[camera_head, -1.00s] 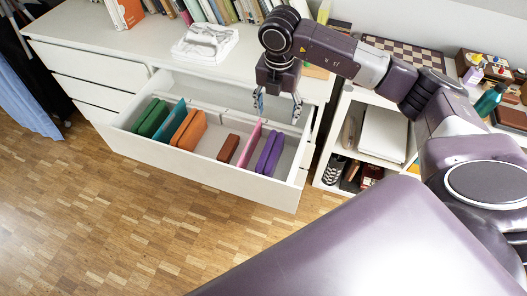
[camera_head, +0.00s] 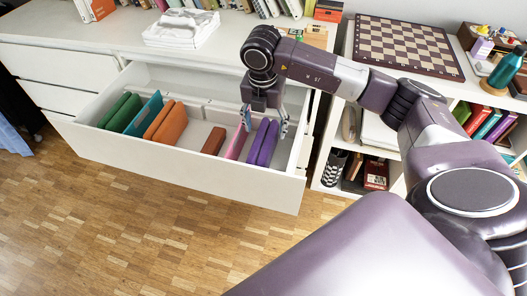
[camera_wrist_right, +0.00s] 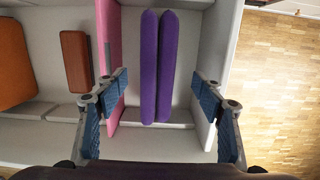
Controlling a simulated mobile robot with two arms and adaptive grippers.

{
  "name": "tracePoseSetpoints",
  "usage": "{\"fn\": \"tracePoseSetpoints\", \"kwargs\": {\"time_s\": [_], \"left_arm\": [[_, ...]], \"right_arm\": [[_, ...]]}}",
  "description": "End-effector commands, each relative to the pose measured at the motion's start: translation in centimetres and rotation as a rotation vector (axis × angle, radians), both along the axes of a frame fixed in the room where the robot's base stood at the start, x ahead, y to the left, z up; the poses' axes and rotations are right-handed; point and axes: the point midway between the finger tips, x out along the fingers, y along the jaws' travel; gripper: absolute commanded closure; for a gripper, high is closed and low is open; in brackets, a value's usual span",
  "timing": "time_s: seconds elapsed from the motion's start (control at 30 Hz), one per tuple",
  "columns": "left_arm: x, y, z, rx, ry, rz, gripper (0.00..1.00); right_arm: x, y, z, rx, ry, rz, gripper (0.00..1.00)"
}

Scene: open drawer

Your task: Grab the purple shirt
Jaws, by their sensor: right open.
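A folded purple shirt (camera_head: 263,143) stands on edge in the right part of the open white drawer (camera_head: 190,171). In the right wrist view the purple shirt (camera_wrist_right: 157,70) shows as two upright folds between a pink divider (camera_wrist_right: 108,50) and the drawer's side wall. My right gripper (camera_head: 265,125) is over the drawer, just above the shirt. It also shows in the right wrist view (camera_wrist_right: 160,120), open, with one finger to each side of the shirt. The finger on the left is close to the pink divider; contact cannot be told. My left gripper is not in view.
The drawer also holds green (camera_head: 120,110), teal (camera_head: 145,113) and orange (camera_head: 166,122) folded items and a small brown one (camera_head: 214,141). A shelf unit with a chessboard (camera_head: 407,45) on top stands to the right. White folded cloths (camera_head: 181,27) lie on the dresser top.

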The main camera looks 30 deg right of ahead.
Motion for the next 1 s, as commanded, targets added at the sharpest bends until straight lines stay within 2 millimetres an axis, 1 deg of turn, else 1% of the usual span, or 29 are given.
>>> {"fn": "tracePoseSetpoints", "kwargs": {"time_s": [0.03, 0.27, 0.4, 0.53, 0.63, 0.83, 0.87, 1.0], "left_arm": [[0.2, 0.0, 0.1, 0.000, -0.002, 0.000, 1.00], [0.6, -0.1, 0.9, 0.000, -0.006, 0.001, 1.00], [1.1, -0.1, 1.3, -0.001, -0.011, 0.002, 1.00], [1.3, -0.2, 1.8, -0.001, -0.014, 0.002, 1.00], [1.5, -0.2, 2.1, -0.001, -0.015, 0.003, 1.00], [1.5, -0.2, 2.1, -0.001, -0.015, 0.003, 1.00], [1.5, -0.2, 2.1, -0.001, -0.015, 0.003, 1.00], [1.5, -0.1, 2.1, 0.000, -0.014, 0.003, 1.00]], "right_arm": [[0.0, 0.0, -0.7, -0.001, 0.002, 0.000, 0.38], [0.0, 0.1, -3.2, -0.001, 0.004, 0.002, 0.38], [-0.1, 0.6, -5.4, 0.001, 0.005, 0.002, 0.38], [0.1, 0.4, -7.0, 0.000, 0.004, 0.000, 0.38], [0.1, 0.3, -7.5, -0.001, 0.002, 0.000, 0.38], [0.1, 0.3, -7.5, 0.000, 0.001, 0.001, 0.38], [0.1, 0.3, -7.5, 0.000, 0.001, 0.001, 0.40], [0.1, 0.4, -7.5, 0.000, 0.001, 0.001, 0.55]]}}
